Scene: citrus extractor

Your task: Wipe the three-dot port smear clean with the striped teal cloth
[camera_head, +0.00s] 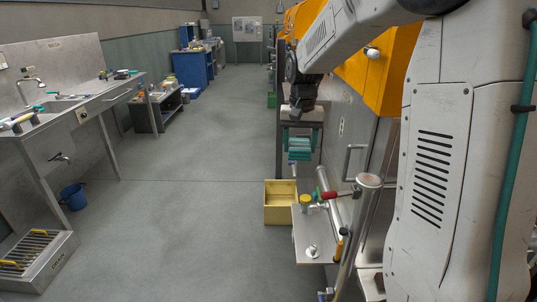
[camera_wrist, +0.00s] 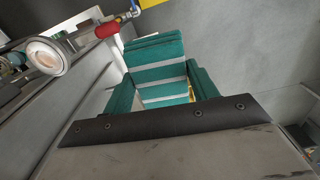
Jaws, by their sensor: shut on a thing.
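The striped teal cloth (camera_head: 300,150) hangs as a folded block from my gripper (camera_head: 300,136), beside the orange-and-steel machine. In the wrist view the cloth (camera_wrist: 160,72) shows teal with pale stripes, between the two sides of my gripper (camera_wrist: 163,92). My gripper is shut on it. The cloth looks clear of any surface, over the floor side of the machine. I cannot make out a three-dot port smear in either view.
The machine's orange housing (camera_head: 366,75) is at right. A steel side shelf (camera_head: 318,236), a red-handled valve (camera_head: 328,195) and a yellow bin (camera_head: 280,203) are below the cloth. A round-topped pipe (camera_wrist: 46,56) is left in the wrist view. Open floor (camera_head: 200,200) lies left.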

